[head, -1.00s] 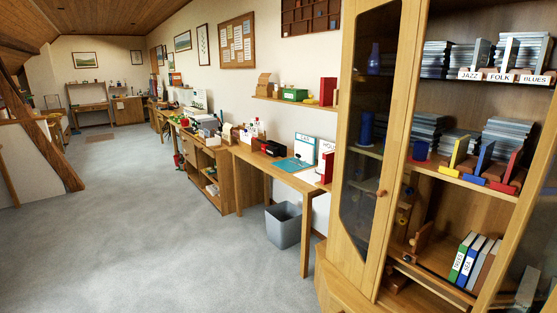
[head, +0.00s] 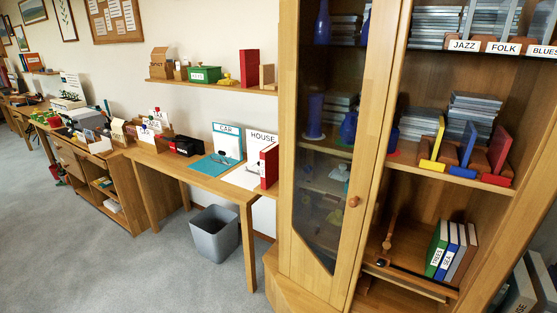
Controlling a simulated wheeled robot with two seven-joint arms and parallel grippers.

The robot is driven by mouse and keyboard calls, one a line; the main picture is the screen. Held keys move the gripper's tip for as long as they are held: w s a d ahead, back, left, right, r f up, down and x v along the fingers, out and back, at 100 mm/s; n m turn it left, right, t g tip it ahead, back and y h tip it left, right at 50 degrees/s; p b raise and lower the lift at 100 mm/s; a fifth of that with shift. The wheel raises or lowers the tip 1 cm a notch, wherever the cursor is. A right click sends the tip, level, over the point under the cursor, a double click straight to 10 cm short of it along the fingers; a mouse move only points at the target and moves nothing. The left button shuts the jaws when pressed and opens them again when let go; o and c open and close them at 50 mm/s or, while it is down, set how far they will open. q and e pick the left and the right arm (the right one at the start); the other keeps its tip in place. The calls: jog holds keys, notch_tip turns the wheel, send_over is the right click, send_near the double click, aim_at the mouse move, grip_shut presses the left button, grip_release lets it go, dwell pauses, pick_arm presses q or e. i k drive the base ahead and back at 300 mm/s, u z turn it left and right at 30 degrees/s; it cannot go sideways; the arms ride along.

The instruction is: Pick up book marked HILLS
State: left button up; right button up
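I cannot read HILLS on any book in the head view. A few books lean together on the lower shelf of the open cabinet. One is a green book (head: 435,252) whose label seems to read TREES. Beside it is a blue book (head: 448,254) marked SEA. To their right stand a grey book and a brown book (head: 465,254), with no label I can read. A red book (head: 269,167) stands on the desk, and another red one (head: 250,67) is on the wall shelf. Neither of my grippers is in view.
The cabinet's glass door (head: 335,130) covers its left part. Its shelves hold disc stacks (head: 474,113) and coloured bookends (head: 468,150). A desk (head: 190,178) and a grey bin (head: 214,234) stand to the left. Grey carpet (head: 90,270) is clear at lower left.

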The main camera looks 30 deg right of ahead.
aim_at(269, 155)
jog(key=z, duration=0.6)
jog(key=i, duration=0.9)
jog(key=z, duration=0.85)
